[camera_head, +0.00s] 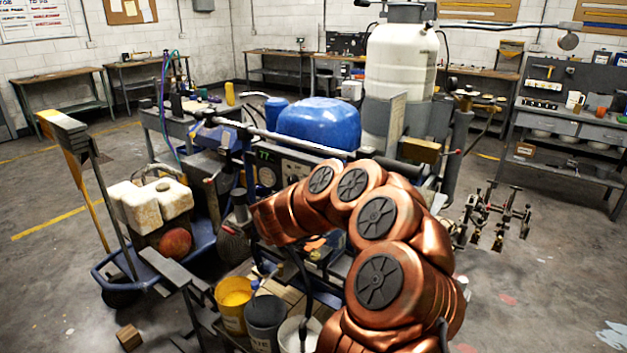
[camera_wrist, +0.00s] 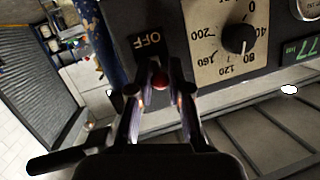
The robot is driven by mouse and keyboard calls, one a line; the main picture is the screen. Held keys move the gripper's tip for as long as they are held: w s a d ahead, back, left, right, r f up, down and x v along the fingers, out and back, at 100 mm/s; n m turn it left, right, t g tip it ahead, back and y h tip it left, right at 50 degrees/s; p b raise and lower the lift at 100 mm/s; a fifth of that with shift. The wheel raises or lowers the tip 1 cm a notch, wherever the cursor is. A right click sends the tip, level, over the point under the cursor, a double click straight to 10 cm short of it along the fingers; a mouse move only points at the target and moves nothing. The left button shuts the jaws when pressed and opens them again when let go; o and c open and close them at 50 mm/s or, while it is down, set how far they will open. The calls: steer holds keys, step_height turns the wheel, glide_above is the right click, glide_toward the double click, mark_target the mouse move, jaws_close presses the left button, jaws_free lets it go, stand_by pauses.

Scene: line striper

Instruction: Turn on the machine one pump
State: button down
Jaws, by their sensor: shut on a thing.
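In the wrist view, my gripper (camera_wrist: 159,84) is shut on the small red-tipped switch (camera_wrist: 160,80) of the control panel. A black label (camera_wrist: 148,41) reading OFF, upside down in this view, is beside the switch. A dial (camera_wrist: 237,40) with a black knob and a lit green readout (camera_wrist: 299,49) are to the right. In the head view, the control panel (camera_head: 266,174) is on the front of the line striper, below the blue cover (camera_head: 318,121). My copper arm reaches to the panel's left side there; the switch cannot be made out in that view.
A yellow bucket (camera_head: 233,303) and a dark bucket (camera_head: 265,318) stand in front of the machine. A stained white jug (camera_head: 150,205) is at its left. A white tank (camera_head: 400,68) rises behind. Open floor lies at the right, around a stand of small tools (camera_head: 494,215).

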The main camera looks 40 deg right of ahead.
steer(key=shift+d+r+g+y+p, duration=0.15)
steer(key=shift+r+g+y+p, duration=0.55)
steer(key=shift+p, duration=2)
steer(key=shift+f+m+y+p, duration=0.3)
steer(key=shift+y+p, duration=0.2)
steer(key=shift+p, duration=0.45)
steer(key=c, duration=1.1)
jaws_free()
steer(key=v, duration=1.2)
steer(key=shift+d+f, duration=0.1)
